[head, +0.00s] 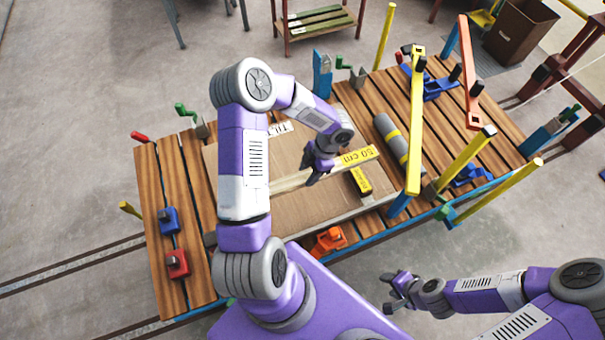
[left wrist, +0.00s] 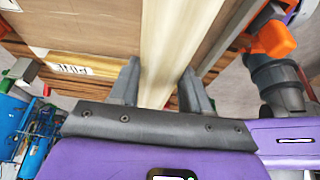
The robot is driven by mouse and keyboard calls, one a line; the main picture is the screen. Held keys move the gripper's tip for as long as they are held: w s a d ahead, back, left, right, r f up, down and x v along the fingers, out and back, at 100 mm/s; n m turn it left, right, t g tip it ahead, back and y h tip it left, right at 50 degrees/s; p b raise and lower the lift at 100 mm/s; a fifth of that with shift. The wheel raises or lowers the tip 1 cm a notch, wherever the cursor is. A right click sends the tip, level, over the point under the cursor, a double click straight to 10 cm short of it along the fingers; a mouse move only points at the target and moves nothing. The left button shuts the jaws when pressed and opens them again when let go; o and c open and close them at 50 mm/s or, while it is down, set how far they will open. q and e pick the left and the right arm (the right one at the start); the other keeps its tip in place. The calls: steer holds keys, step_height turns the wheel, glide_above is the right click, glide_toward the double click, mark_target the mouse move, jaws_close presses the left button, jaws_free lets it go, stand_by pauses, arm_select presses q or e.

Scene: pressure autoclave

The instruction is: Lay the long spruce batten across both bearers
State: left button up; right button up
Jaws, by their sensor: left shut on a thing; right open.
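My left gripper (head: 317,172) is shut on a pale batten (head: 290,181) with a yellow end label reading "50 cm" (head: 357,156). The batten lies across a brown board (head: 235,160) in the head view; whether it touches the board is unclear. In the left wrist view the batten (left wrist: 178,45) runs between both fingers (left wrist: 160,88). Another pale piece with a white label (head: 280,128) lies at the board's far side; its label also shows in the left wrist view (left wrist: 72,70). I cannot clearly pick out the two bearers. My right gripper (head: 397,290) is open and empty, off the table's front edge.
The slatted table (head: 155,190) carries a yellow-and-black block (head: 361,182), a grey cylinder (head: 390,138), an orange clamp (head: 328,241), and red (head: 177,264) and blue (head: 168,220) blocks. Tall yellow posts (head: 415,120) rise at the right. Slats at the left are mostly clear.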

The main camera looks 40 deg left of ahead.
arm_select(q)
step_height(320, 180, down, 9)
steer(key=b, duration=0.3)
steer(key=shift+w+r, duration=0.1)
steer(key=shift+r, duration=0.25)
steer(key=o, duration=1.3)
steer(key=shift+c, duration=0.2)
steer(key=p+v, duration=0.4)
steer(key=v, duration=0.8)
